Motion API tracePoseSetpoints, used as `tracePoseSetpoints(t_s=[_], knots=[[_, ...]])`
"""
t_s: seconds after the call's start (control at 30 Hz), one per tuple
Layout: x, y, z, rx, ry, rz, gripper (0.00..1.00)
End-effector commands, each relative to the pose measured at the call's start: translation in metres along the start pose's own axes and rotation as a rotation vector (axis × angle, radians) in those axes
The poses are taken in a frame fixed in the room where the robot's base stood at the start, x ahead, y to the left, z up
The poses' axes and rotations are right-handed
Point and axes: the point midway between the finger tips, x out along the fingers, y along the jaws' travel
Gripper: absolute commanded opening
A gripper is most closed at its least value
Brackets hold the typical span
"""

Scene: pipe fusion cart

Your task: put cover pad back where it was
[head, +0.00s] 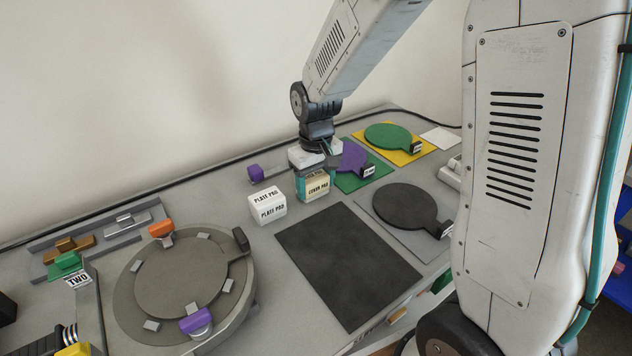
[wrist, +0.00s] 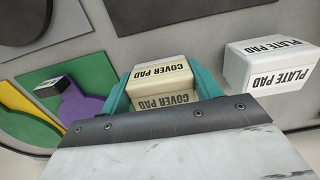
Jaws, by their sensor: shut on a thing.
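The cover pad (head: 317,187) is a cream block with black "COVER PAD" lettering. In the wrist view the cover pad (wrist: 162,82) sits between the teal fingers of my gripper (wrist: 160,90). In the head view my gripper (head: 314,178) points down at the back of the cart, shut on the pad. The pad is low, at or just above the grey top; I cannot tell whether it touches. The white plate pad (head: 268,205) stands to its left in the head view, apart from it. In the wrist view the plate pad (wrist: 270,68) is to the right.
A purple paddle (head: 352,158) on a green mat (head: 372,177) lies just right of my gripper. A green paddle (head: 388,136) and a black paddle (head: 405,205) lie farther right. A dark mat (head: 348,262) is in front. A round fixture (head: 180,280) stands at left.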

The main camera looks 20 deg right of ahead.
Motion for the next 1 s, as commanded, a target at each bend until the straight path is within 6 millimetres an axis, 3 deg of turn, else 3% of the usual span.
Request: tracePoseSetpoints(t_s=[0.07, 0.1, 0.17, 0.57, 1.0], knots=[[0.003, 0.000, 0.000, 0.000, -0.002, 0.000, 0.38], [0.003, 0.000, 0.000, 0.000, -0.001, 0.000, 0.71], [0.003, 0.000, 0.000, 0.000, -0.001, 0.000, 0.85], [-0.007, 0.000, -0.001, 0.000, 0.004, 0.000, 0.85], [-0.095, 0.000, -0.001, 0.000, 0.004, 0.001, 0.85]])
